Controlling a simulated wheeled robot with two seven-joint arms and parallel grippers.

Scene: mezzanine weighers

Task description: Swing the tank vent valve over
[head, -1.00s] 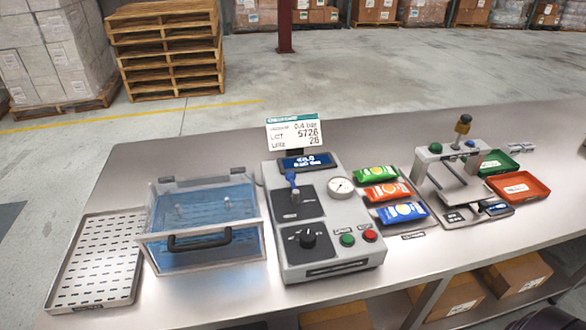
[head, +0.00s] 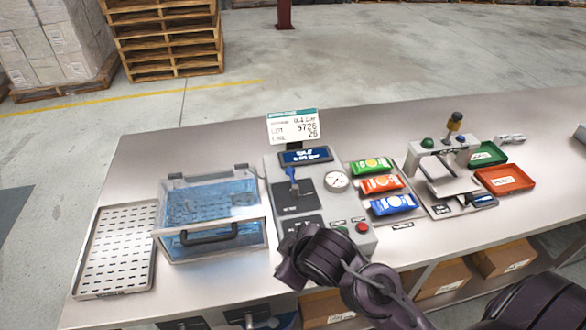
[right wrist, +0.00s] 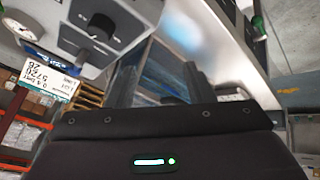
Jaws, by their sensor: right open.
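The clear tank (head: 210,215) with blue water and a black handle is left of the box. My right arm reaches in from the lower right in the head view and covers the box's lower part, including the black knob. My right gripper (right wrist: 158,78) shows in the right wrist view with two fingers apart and nothing between them. The black knob (right wrist: 102,27) shows there, up and left of the fingers. My left gripper is out of view.
A slotted tray (head: 117,250) lies left of the tank. Green, orange and blue packets (head: 381,184) lie right of the box, beside a small press stand (head: 437,165) and green and red trays (head: 504,179). A display sign (head: 293,127) stands behind the box.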

